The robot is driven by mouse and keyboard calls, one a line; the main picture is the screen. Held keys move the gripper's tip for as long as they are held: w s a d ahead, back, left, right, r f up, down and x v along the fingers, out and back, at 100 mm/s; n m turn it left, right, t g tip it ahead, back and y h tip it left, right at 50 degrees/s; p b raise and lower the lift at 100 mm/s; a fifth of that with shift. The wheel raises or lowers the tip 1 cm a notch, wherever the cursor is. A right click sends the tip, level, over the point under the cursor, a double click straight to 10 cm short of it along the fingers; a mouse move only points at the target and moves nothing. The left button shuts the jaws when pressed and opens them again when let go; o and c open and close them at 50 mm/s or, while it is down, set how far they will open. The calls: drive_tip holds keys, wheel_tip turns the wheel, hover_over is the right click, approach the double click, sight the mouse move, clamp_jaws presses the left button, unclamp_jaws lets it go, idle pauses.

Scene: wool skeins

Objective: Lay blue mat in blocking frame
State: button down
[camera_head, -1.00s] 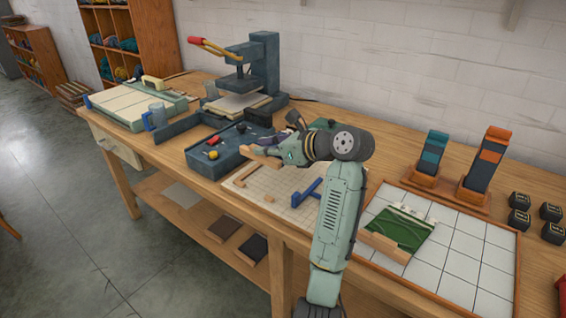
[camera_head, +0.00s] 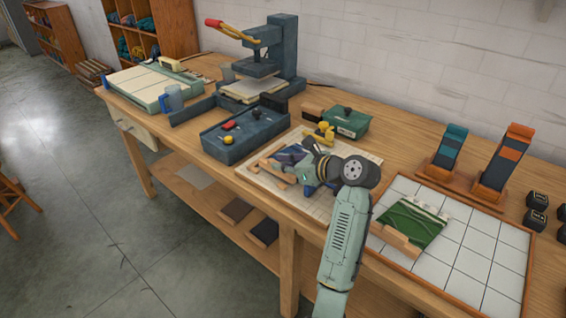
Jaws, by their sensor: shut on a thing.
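A wooden bar (camera_head: 276,172) shows at the mat's front side. I cannot tell whether the mat touches the board or hangs just above it.
A dark blue box (camera_head: 230,150) with knobs stands left of the board. A yellow clamp-like piece (camera_head: 322,131) and a green box (camera_head: 346,122) are behind it. At right, a green mat (camera_head: 412,224) lies on a white tiled board (camera_head: 460,278). A press (camera_head: 283,50) stands at the back.

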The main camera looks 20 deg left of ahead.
drive_tip(key=shift+f, duration=0.5)
drive_tip(key=c, duration=1.6)
unclamp_jaws()
drive_tip(key=shift+o, duration=0.2)
drive_tip(key=shift+r, duration=0.1)
drive_tip(key=shift+r, duration=0.35)
drive_tip(key=b+v, duration=0.2)
drive_tip(key=v, duration=1)
drive_tip(key=shift+b, duration=0.3)
drive_tip(key=shift+a+r, duration=0.1)
